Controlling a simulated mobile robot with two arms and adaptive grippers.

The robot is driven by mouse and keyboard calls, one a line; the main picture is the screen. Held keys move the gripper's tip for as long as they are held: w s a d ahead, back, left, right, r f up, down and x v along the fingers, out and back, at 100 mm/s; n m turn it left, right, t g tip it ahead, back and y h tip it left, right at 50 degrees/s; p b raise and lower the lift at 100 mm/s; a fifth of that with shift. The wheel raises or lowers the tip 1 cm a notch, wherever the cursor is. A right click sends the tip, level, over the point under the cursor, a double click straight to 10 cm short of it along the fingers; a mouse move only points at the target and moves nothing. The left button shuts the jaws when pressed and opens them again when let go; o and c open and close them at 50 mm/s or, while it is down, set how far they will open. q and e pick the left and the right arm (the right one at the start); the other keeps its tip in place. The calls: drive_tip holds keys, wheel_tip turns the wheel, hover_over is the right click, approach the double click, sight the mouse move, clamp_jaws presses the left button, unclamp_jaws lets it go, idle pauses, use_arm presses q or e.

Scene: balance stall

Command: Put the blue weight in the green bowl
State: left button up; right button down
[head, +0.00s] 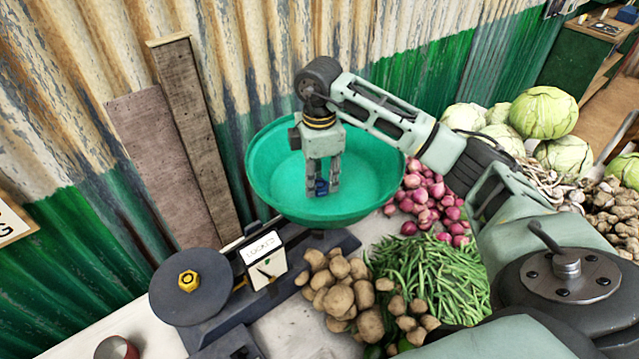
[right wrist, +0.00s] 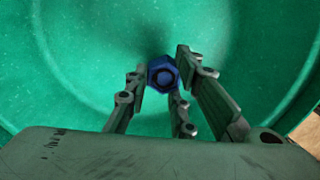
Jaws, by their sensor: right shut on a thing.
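The green bowl (head: 375,178) sits on the right side of a dark balance scale, and its inside fills most of the right wrist view (right wrist: 90,60). My right gripper (head: 321,190) points down into the bowl and is shut on the blue weight (head: 321,186). The blue weight also shows as a small hexagonal piece between the fingertips in the right wrist view (right wrist: 163,75). I cannot tell whether the weight touches the bowl's floor. My left gripper is not in view.
The scale's flat dark plate (head: 184,298) with a yellow nut (head: 188,280) is at the left. Potatoes (head: 340,288), green beans (head: 432,275), red onions (head: 432,200) and cabbages (head: 543,112) crowd the front and right. A corrugated wall (head: 240,60) and leaning boards (head: 195,130) stand behind.

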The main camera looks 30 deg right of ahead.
sight(319, 182)
wheel_tip(319, 182, down, 2)
drive_tip(key=shift+f+p, duration=0.15)
drive_tip(key=shift+p, duration=0.2)
drive_tip(key=shift+f, duration=0.35)
drive_tip(key=c, duration=1.5)
unclamp_jaws()
wheel_tip(319, 182, up, 7)
drive_tip(key=b, duration=0.3)
drive_tip(key=shift+w+f, duration=0.15)
drive_tip(key=shift+f, duration=0.05)
wheel_tip(319, 182, up, 4)
drive_tip(key=shift+r, duration=0.75)
